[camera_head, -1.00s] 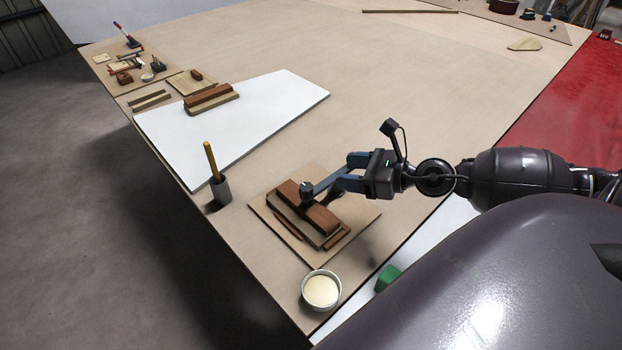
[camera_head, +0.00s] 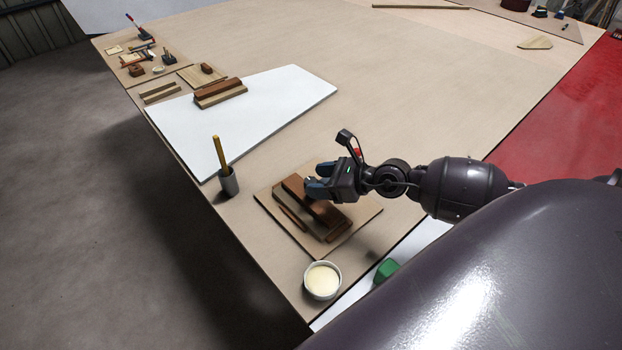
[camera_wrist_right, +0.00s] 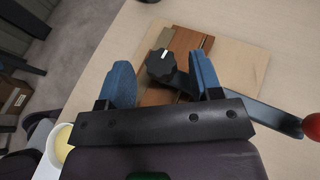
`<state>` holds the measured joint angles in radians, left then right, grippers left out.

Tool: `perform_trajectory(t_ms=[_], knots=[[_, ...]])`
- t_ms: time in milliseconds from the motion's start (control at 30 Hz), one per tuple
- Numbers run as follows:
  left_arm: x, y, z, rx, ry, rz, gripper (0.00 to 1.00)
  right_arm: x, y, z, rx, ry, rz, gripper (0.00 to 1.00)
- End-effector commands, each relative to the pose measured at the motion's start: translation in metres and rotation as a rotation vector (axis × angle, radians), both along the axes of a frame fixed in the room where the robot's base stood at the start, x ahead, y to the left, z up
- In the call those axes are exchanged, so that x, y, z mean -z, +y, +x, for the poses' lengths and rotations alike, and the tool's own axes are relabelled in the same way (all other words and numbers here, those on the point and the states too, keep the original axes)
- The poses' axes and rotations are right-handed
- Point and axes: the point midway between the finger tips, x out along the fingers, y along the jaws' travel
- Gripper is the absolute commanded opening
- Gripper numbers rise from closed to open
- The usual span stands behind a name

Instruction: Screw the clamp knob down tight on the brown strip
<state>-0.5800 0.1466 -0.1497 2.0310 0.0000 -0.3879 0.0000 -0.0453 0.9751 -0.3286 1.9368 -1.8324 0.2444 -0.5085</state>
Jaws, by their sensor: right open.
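The brown strip (camera_head: 321,210) lies on a wooden block on a square board (camera_head: 365,214) near the table's front corner. It also shows in the right wrist view (camera_wrist_right: 183,43). The clamp knob (camera_wrist_right: 160,64) is dark and lobed with a white mark. It sits over the strip at the end of a dark clamp arm (camera_wrist_right: 252,105). My right gripper (camera_head: 316,182) is open above the strip. In the right wrist view its blue fingers (camera_wrist_right: 163,80) stand either side of the knob, apart from it. In the head view my gripper mostly hides the knob. My left gripper is not in view.
The clamp arm ends in a red ball (camera_wrist_right: 311,127). A white bowl of cream stuff (camera_head: 322,281) and a green object (camera_head: 386,271) stand near the front edge. A grey cup with a yellow stick (camera_head: 229,182) stands left of the board.

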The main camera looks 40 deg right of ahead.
Motion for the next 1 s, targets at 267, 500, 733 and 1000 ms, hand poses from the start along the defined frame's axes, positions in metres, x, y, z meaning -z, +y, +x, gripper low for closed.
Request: perform_trajectory(t_ms=[267,500,733,1000], knots=[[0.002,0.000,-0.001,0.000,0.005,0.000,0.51,0.010,0.013,0.020,0.000,0.001,0.001,0.59],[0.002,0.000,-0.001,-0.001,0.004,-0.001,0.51,0.011,0.015,0.021,0.000,0.001,0.000,0.59],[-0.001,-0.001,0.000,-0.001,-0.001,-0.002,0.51,0.011,0.015,0.021,0.000,0.001,0.000,0.39],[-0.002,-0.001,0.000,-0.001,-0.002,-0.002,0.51,0.011,0.015,0.021,0.001,0.000,0.000,0.10]])
